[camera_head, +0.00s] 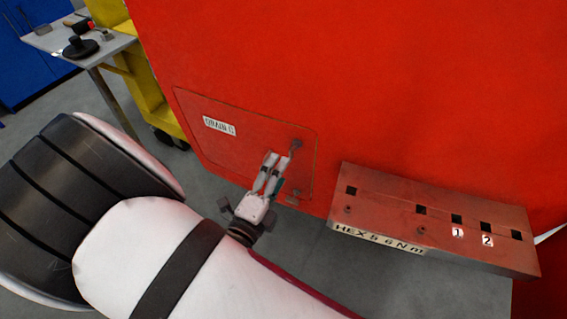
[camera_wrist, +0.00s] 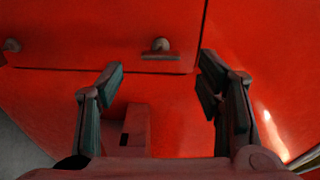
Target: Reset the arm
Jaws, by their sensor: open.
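My gripper (camera_head: 279,160) is in front of the red nosecone (camera_head: 330,70), near the right part of a hatch panel marked "DRAIN" (camera_head: 190,128). In the wrist view my gripper (camera_wrist: 162,82) has its two fingers spread wide with nothing between them. Beyond the fingertips the lower edge of the hatch panel (camera_wrist: 90,40) shows, with a round-headed fastener (camera_wrist: 161,45) above a small ledge. I cannot tell whether the fingertips touch the panel. My white arm reaches in from the lower left of the head view.
A red block labelled "HEX 5 6 Nm" (camera_head: 390,205), with several square holes, sticks out to the right of my gripper. A table (camera_head: 105,47) with dark tools and a yellow stand (camera_head: 160,90) are at the upper left. Grey floor lies below.

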